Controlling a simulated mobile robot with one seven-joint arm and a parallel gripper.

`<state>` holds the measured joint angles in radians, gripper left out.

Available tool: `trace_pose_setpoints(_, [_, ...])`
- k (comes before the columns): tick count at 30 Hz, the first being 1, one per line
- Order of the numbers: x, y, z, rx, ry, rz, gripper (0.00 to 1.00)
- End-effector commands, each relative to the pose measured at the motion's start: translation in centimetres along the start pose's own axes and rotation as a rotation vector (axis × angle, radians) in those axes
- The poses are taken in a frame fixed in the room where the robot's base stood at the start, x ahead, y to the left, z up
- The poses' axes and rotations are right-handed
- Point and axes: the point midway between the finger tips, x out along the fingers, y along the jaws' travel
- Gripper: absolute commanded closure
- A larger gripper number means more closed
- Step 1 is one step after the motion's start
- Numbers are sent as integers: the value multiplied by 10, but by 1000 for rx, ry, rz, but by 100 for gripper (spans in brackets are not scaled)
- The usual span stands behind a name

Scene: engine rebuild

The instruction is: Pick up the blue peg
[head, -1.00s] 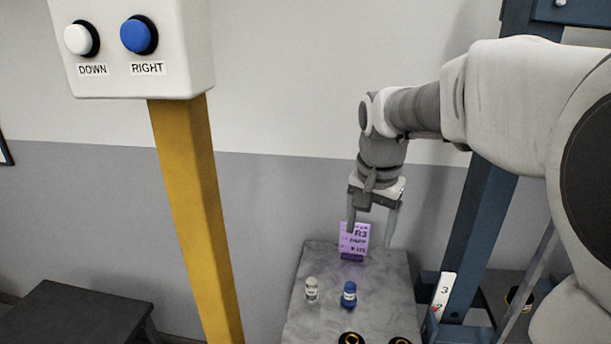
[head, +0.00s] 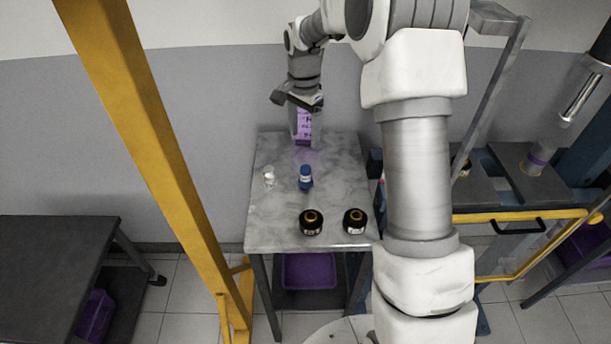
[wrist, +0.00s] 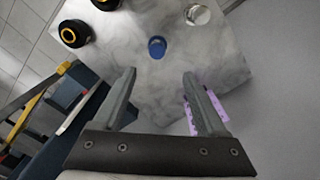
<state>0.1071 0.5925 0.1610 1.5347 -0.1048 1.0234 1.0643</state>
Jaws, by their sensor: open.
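The blue peg (head: 306,177) stands upright on the grey marbled table, near its middle, with a white band around it. In the wrist view the blue peg (wrist: 157,47) lies beyond the fingertips, between their lines and apart from both. My gripper (wrist: 161,75) is open and empty. In the head view my gripper (head: 304,112) hangs above the back part of the table, behind the peg, in front of the purple card; its fingers are hard to make out there.
A white peg (head: 269,176) stands left of the blue one. Two black round parts with yellow centres, one left (head: 311,222) and one right (head: 354,221), sit at the table's (head: 262,222) front. A purple card (head: 304,128) stands at the back. A yellow post (head: 155,125) rises left.

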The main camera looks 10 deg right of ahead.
Motion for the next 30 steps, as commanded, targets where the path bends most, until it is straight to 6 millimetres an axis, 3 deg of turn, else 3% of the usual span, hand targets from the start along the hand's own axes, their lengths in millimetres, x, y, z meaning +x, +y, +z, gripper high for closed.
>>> trace_pose_setpoints(3, [27,1,1,0,-3,4,26])
trace_pose_setpoints(9, [61,1,0,0,-2,2,26])
trace_pose_setpoints(17, [80,2,0,0,-2,2,26])
trace_pose_setpoints(24, [114,6,2,-1,-2,1,26])
trace_pose_setpoints(30, [125,6,1,-1,1,-1,26])
